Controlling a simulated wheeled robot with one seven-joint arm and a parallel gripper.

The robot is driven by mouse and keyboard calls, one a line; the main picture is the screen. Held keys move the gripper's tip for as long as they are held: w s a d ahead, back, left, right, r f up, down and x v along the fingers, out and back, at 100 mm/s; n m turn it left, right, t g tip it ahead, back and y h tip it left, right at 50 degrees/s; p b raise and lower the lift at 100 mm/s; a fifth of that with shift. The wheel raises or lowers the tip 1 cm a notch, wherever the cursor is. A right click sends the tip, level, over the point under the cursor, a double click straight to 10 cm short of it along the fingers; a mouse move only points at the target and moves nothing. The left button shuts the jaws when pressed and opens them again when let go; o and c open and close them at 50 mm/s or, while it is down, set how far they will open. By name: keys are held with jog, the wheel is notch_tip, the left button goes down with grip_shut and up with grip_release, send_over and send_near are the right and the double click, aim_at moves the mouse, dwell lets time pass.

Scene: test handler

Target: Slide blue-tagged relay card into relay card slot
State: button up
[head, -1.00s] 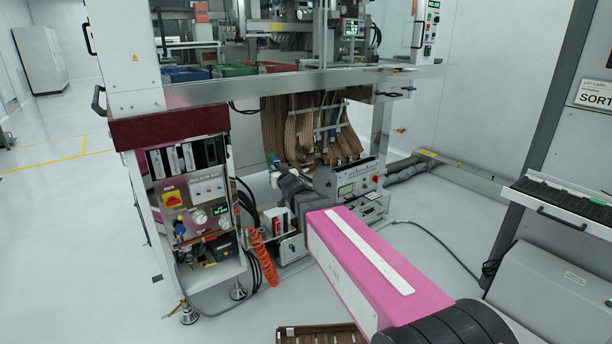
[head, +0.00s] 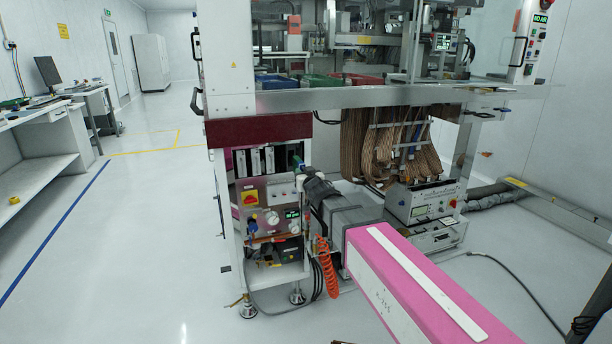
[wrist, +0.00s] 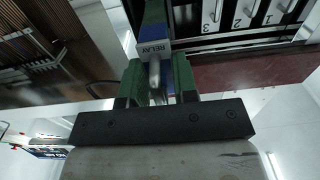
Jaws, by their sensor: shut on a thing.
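My gripper (wrist: 158,78) is shut on the grey handle of the relay card (wrist: 154,48), between its green fingers. The card's face has a label reading RELAY, with a blue patch beside it. In the head view my gripper (head: 298,163) is at the right end of the card rack (head: 233,163), in front of the dark opening there. The slot (head: 296,149) is partly covered by my gripper. I cannot tell whether the card's far edge is inside the slot.
White cards numbered 3, 2 and 1 (wrist: 242,12) stand beside the held card. A dark red panel (head: 258,130) overhangs the rack. A control panel with a yellow and red switch (head: 250,198) sits below. An orange coiled hose (head: 326,268) hangs nearby.

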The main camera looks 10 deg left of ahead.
aim_at(294, 163)
jog(key=shift+x, duration=2.45)
jog(key=shift+x, duration=3.2)
dwell(2.3)
